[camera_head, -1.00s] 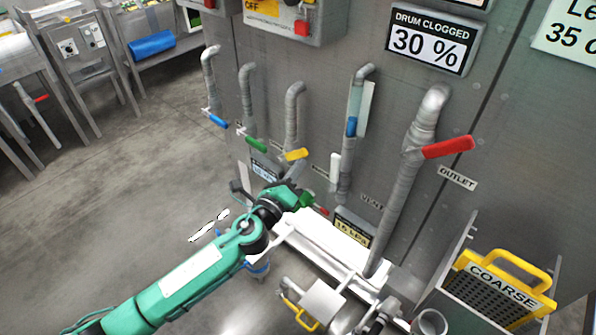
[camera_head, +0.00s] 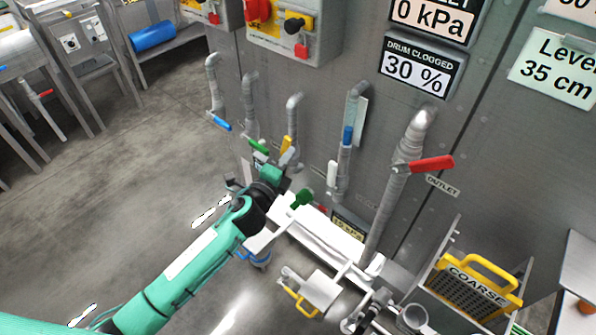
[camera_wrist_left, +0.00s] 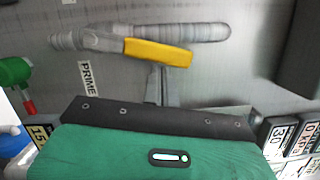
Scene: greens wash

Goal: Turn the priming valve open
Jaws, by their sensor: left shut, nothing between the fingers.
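The priming valve has a yellow lever (camera_head: 286,145) on a grey pipe (camera_head: 293,118) in the head view. In the left wrist view the yellow lever (camera_wrist_left: 158,52) lies nearly along its pipe (camera_wrist_left: 205,32), beside a PRIME label (camera_wrist_left: 89,78). My left gripper (camera_head: 289,160) is at the lever, its fingers shut and empty. In the wrist view the fingertips (camera_wrist_left: 158,75) are just beside the lever; I cannot tell whether they touch it. My right gripper is not in view.
Neighbouring valves have green (camera_head: 257,146), blue (camera_head: 221,123) and red (camera_head: 431,164) levers. A white-handled valve (camera_head: 332,174) stands to the right. A white trough (camera_head: 325,235) lies below, with a yellow-handled COARSE screen (camera_head: 473,287) at right. The floor at left is open.

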